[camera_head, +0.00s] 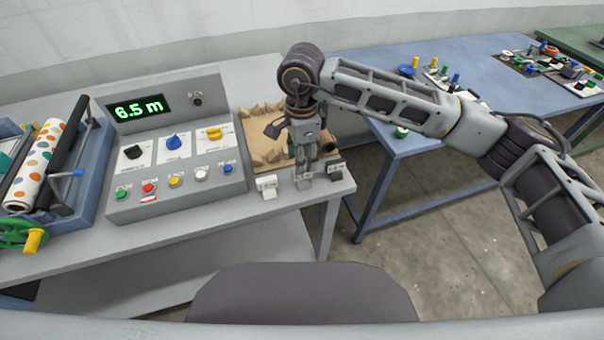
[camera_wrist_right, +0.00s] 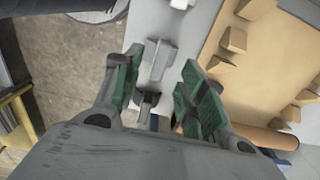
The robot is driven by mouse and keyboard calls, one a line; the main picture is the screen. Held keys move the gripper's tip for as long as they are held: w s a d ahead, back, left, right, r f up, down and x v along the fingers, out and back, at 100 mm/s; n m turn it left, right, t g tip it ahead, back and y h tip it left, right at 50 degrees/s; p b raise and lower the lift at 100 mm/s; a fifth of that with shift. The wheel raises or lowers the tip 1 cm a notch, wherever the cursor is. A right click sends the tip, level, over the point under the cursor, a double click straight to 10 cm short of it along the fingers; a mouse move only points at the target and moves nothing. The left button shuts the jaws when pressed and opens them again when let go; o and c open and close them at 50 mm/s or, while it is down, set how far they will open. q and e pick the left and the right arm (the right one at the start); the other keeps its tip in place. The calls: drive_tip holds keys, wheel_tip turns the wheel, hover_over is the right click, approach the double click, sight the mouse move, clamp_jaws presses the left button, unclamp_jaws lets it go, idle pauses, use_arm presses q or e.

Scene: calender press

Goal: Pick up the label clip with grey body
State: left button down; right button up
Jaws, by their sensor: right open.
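The label clip with grey body (camera_wrist_right: 158,60) lies on the grey table, between the open fingers of my right gripper (camera_wrist_right: 156,72) in the right wrist view. In the head view my right gripper (camera_head: 306,172) points down over the table's front edge area and largely hides this clip. The gripper is open and grips nothing; I cannot tell how far its tips are above the clip. A white clip (camera_head: 266,185) stands to the left, and a dark clip (camera_head: 336,168) to the right. My left gripper is not in view.
A tan tray (camera_head: 262,145) with raised blocks lies behind the clips. A control console (camera_head: 170,150) reading 6.5 m stands left, beside a roller press (camera_head: 50,180). A blue table (camera_head: 400,140) with small parts stands right, across a floor gap.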

sight(302, 176)
drive_tip(key=shift+f, duration=0.35)
drive_tip(key=shift+f+p, duration=0.45)
drive_tip(key=shift+f, duration=2.15)
clamp_jaws()
